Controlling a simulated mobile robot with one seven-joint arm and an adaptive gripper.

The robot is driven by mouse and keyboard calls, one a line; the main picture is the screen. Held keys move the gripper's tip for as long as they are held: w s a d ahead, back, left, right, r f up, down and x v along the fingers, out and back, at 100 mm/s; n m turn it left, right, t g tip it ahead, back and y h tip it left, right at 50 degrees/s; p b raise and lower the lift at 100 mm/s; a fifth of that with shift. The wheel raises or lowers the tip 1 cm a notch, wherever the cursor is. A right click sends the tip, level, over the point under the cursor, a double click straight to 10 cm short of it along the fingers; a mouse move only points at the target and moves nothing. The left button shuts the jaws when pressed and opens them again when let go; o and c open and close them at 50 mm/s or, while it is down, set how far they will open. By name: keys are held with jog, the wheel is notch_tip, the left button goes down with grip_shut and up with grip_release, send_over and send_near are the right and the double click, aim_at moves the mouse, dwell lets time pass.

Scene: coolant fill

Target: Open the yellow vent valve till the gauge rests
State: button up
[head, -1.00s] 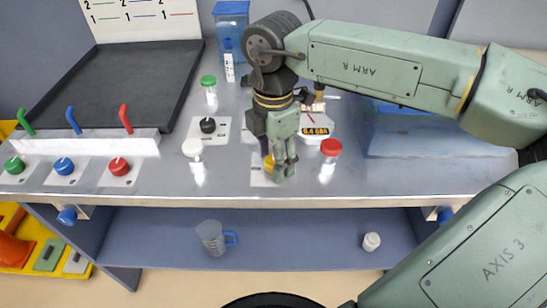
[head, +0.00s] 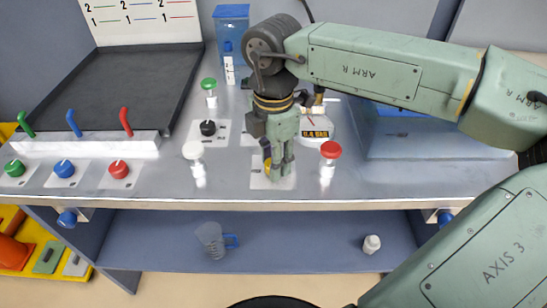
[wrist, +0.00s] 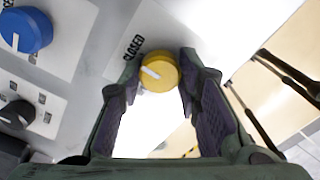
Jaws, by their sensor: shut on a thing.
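The yellow vent valve knob (wrist: 158,72) sits between my fingertips in the wrist view, with a white mark on its left part. The word CLOSED is printed on its plate (wrist: 125,50) beside it. My gripper (head: 279,172) is shut on this knob and points down at the front of the bench; its fingers hide most of the knob in the head view. The round gauge (head: 318,122) stands just behind my gripper, partly hidden by it, with a yellow-on-black label. Its needle is too small to read surely.
A white-capped bottle (head: 193,151) stands left of my gripper and a red-capped bottle (head: 330,150) right of it. A black knob (head: 208,128) and a green-capped bottle (head: 209,86) are farther back.

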jog(key=n+b, duration=0.3)
jog(key=shift+f+n+b, duration=0.2)
jog(key=shift+n+b, duration=0.1)
jog(key=n+b, duration=0.2)
jog(key=n, duration=0.2)
jog(key=shift+n+b, duration=0.3)
jog(key=shift+b, duration=0.05)
jog(key=n+b, duration=0.1)
jog(key=n, duration=0.3)
jog(key=shift+r, duration=0.15)
jog(key=shift+n+b, duration=0.65)
jog(key=shift+n, duration=1.45)
jog(key=o, duration=1.1)
jog(key=shift+o, duration=0.2)
